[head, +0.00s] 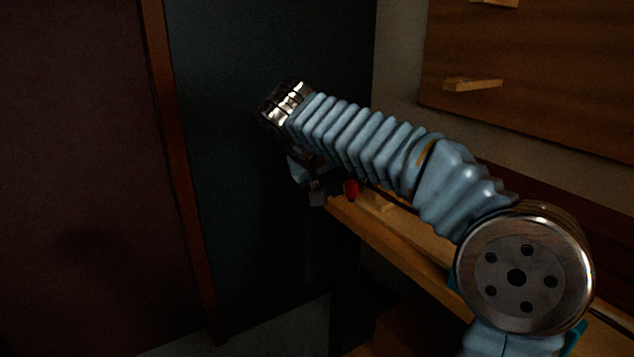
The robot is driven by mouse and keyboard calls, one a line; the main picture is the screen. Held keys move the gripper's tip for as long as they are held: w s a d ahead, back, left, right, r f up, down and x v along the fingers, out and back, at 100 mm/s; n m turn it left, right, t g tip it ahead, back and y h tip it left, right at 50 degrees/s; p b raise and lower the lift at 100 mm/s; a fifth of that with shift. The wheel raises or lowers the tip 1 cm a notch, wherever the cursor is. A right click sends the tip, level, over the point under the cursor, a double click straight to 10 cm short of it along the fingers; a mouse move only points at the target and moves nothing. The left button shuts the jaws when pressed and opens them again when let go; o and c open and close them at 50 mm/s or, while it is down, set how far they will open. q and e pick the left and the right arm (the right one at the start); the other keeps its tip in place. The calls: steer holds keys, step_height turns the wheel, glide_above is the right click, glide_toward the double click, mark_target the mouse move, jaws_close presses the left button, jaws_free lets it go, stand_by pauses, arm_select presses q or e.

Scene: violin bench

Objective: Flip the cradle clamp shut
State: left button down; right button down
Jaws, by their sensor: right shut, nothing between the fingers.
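My right arm reaches in from the lower right and bends down at its wrist. My right gripper (316,195) hangs below the wrist, small and dark, shut and empty near the bench's left end. A small red part (351,190) shows just right of the gripper, apart from it in the picture. It may belong to the cradle clamp, but I cannot tell. The arm hides most of what lies behind it, and I cannot make out the clamp or its position. My left gripper is not in view.
The wooden bench (400,249) runs from the centre to the lower right, with a small wooden block (379,203) near its left end. A wooden wall panel (560,75) with a small ledge (472,84) is at the upper right. Floor left of the bench looks clear.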

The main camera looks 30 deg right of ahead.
mark_target(351, 189)
steer(key=shift+d, duration=0.3)
steer(key=shift+s+d+f+n+t+b, duration=0.1)
steer(key=shift+s+d+n+t+b, duration=0.2)
steer(key=shift+s+d+n+b, duration=0.25)
steer(key=shift+s+d, duration=0.15)
steer(key=shift+d, duration=0.35)
steer(key=shift+p, duration=0.3)
